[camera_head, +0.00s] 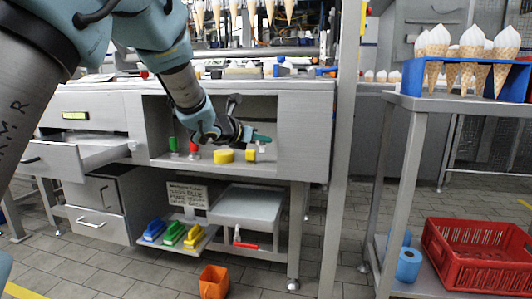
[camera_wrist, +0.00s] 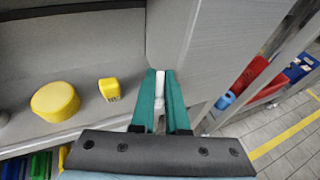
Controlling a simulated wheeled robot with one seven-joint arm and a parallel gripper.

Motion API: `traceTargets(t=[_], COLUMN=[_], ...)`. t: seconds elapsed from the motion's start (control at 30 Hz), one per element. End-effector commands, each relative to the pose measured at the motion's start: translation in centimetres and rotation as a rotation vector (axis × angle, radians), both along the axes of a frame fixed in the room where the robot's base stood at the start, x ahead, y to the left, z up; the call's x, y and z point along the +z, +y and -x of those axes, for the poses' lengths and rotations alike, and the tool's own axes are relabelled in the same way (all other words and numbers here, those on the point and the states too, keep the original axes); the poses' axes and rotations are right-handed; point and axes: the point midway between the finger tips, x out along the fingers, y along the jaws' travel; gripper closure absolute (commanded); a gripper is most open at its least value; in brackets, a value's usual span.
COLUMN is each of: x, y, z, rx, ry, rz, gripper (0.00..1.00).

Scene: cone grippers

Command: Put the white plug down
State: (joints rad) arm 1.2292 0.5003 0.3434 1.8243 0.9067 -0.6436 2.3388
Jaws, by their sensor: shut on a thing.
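The white plug (camera_wrist: 160,84) sits between the green fingers of my gripper (camera_wrist: 160,97) in the wrist view. My gripper is shut on it. In the head view my gripper (camera_head: 263,138) reaches into the open niche of the grey workbench, towards its right side. The plug's lower end (camera_head: 263,147) shows there as a small white spot under the fingers. The niche shelf (camera_head: 180,162) lies below. I cannot tell whether the plug touches the shelf.
A yellow cube (camera_head: 251,155) and a larger yellow round piece (camera_head: 224,155) stand on the shelf left of my gripper. Red (camera_head: 194,149) and green (camera_head: 173,145) pieces stand further left. The niche's right wall (camera_wrist: 172,30) is close to my fingers.

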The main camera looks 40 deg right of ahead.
Motion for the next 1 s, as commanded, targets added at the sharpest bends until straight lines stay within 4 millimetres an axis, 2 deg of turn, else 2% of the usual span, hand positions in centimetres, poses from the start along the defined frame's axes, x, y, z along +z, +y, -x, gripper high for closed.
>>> traceTargets(t=[0.03, 0.2, 0.4, 0.5, 0.77, 1.0], x=[0.0, 0.1, 0.1, -1.6, -3.2, -6.9], y=[-1.2, -4.7, -7.8, -7.8, -7.8, -7.9], z=[-0.8, -3.1, -5.0, -5.0, -5.0, -5.1], rx=[0.000, -0.001, -0.002, 0.000, -0.001, 0.000], ry=[-0.002, -0.002, -0.002, 0.003, 0.001, 0.001], rz=[0.001, 0.001, 0.001, -0.002, -0.001, -0.001], gripper=[1.00, 1.00, 1.00, 1.00, 1.00, 1.00])
